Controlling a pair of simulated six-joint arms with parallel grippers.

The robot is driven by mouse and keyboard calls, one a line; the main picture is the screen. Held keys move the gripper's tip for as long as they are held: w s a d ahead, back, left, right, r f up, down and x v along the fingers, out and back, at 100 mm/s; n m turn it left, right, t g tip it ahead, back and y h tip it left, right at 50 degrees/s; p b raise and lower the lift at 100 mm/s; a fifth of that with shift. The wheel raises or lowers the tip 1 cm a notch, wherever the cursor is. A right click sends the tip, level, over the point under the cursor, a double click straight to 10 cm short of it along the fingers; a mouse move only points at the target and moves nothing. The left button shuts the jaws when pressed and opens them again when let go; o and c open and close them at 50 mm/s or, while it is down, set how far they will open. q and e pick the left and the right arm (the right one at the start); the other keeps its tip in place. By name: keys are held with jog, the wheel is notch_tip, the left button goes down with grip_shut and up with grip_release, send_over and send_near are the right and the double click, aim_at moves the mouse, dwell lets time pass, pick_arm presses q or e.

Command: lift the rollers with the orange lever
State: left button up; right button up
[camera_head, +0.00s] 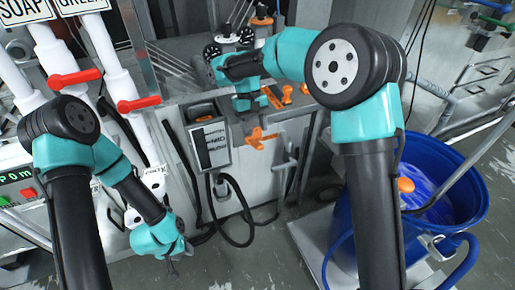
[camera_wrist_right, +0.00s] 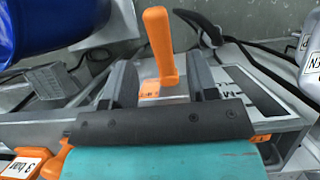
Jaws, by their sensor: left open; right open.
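An orange lever (camera_head: 259,141) sticks out from the front of the grey machine, right of the small control box. In the right wrist view the orange lever (camera_wrist_right: 160,45) stands between the two dark fingers of my right gripper (camera_wrist_right: 161,80). The fingers are apart, with a visible gap on each side of the lever. In the head view my right gripper (camera_head: 248,108) is just above and behind this lever, its fingers hard to make out. My left gripper (camera_head: 173,264) hangs low at the machine's front left, open and away from the lever. The rollers cannot be identified with certainty.
More orange handles (camera_head: 288,94) sit on the machine top; one has a "3 bar" label (camera_wrist_right: 22,168). A control box (camera_head: 209,146) with a black hose stands left of the lever. A blue barrel (camera_head: 464,211) stands at the right. Red-handled white pipes (camera_head: 110,60) are at the left.

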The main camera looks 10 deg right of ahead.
aim_at(256, 143)
jog(key=x, duration=0.7)
jog(key=shift+s+d+f, duration=0.1)
jog(key=shift+s+f, duration=0.1)
jog(key=shift+f, duration=0.15)
grip_shut()
